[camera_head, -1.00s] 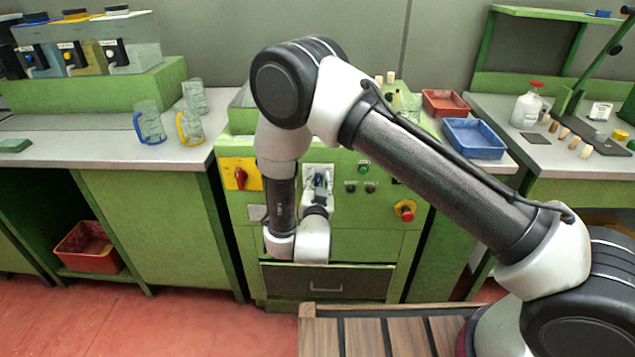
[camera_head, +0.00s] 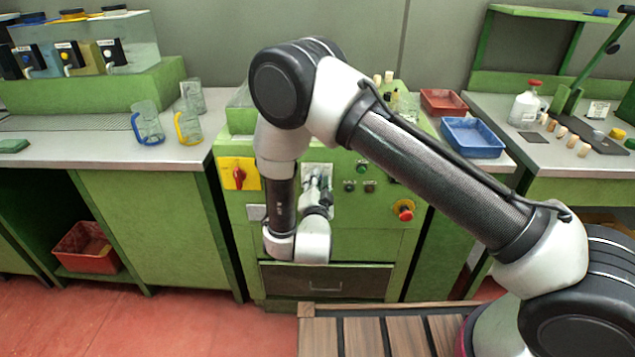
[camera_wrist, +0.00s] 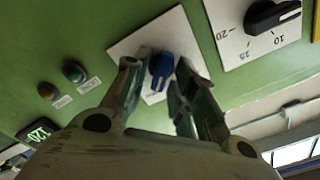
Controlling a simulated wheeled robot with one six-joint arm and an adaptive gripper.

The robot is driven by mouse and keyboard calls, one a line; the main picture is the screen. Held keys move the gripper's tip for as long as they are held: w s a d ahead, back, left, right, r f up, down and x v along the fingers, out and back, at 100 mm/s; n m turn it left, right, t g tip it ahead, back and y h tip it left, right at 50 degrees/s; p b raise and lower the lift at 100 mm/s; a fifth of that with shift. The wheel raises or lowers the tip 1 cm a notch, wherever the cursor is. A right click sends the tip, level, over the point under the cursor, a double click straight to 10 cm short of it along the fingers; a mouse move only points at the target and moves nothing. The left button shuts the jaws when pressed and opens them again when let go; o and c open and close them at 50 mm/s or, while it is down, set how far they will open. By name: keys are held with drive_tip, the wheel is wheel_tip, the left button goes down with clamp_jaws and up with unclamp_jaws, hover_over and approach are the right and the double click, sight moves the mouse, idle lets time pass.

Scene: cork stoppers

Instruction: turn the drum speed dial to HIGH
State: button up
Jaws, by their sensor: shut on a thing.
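A blue dial knob (camera_wrist: 161,70), which I take for the drum speed dial, sits on a white plate (camera_wrist: 152,35) on the green machine front. My gripper (camera_wrist: 158,85) has one finger on each side of the knob and is shut on it. The knob's pointer direction and any HIGH mark are not readable. In the head view my gripper (camera_head: 317,188) reaches the white plate (camera_head: 319,167) from below, and it hides the knob there.
A black dial (camera_wrist: 272,16) numbered 10, 15, 20 is beside the plate in the wrist view. The head view shows a red switch (camera_head: 239,176) on yellow, small buttons (camera_head: 361,168) and a red emergency stop (camera_head: 404,211). A drawer (camera_head: 325,283) lies below.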

idle(0.3)
drive_tip(key=o, duration=0.7)
drive_tip(key=s, duration=0.7)
drive_tip(key=shift+s, duration=0.3)
drive_tip(key=shift+a, duration=0.15)
